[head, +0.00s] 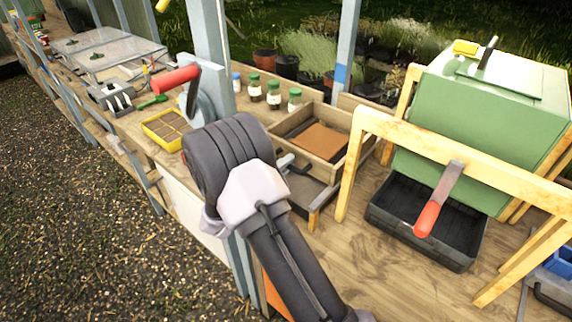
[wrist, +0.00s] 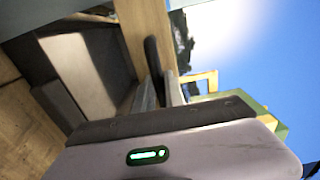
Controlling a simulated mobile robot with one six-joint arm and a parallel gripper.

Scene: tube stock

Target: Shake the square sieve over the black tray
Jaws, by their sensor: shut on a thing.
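The square sieve (head: 332,164) has a light wooden frame around a brown floor and stands on the bench, right of the green-lidded jars. My gripper (head: 289,163) is at its near side. In the wrist view my gripper (wrist: 160,92) is shut on a dark upright part, seemingly the sieve's handle (wrist: 152,55), against a wooden wall. A dark, shallow container sits just in front of the sieve, partly hidden by my arm.
The green box (head: 480,115) stands in a wooden frame (head: 440,142) whose legs flank the black tray. Several jars (head: 274,95) stand behind my wrist. A yellow tray (head: 165,130) lies left. Bare bench (head: 375,270) is free at the front.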

